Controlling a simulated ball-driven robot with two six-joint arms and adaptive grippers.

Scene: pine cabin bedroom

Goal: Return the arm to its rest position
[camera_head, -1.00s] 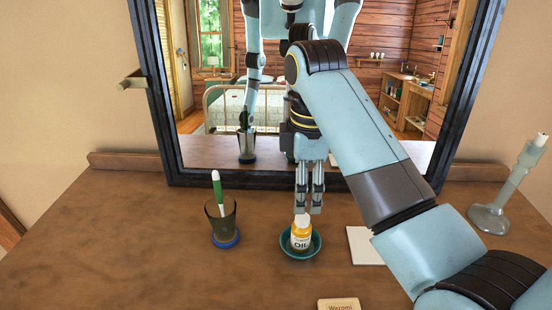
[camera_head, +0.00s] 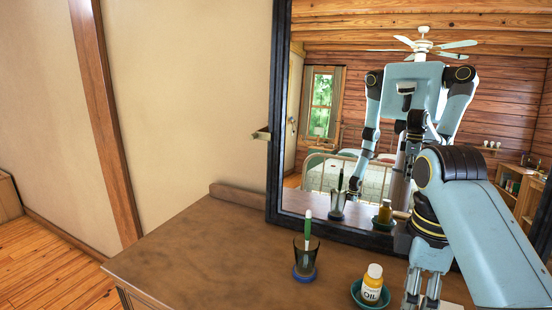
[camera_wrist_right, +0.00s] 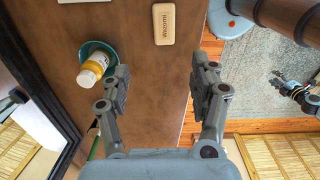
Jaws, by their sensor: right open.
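My right arm comes in from the right in the head view. Its gripper (camera_head: 422,292) hangs fingers-down to the right of the yellow bottle (camera_head: 371,287), apart from it. In the right wrist view the right gripper (camera_wrist_right: 160,80) has its fingers wide apart with nothing between them. The white-capped bottle (camera_wrist_right: 93,70) stands in a teal dish (camera_wrist_right: 84,50), left of the fingers. My left gripper is outside the head view except in the mirror; in the wrist view it appears at the right edge (camera_wrist_right: 300,92), too small to judge its fingers.
A dark-framed mirror (camera_head: 278,110) stands at the back of the wooden dresser top (camera_head: 215,255). A dark cup (camera_head: 305,262) with a green-and-white brush stands on a blue coaster left of the dish. A cream labelled bar (camera_wrist_right: 163,24) lies beyond the fingers. The dresser's left part is clear.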

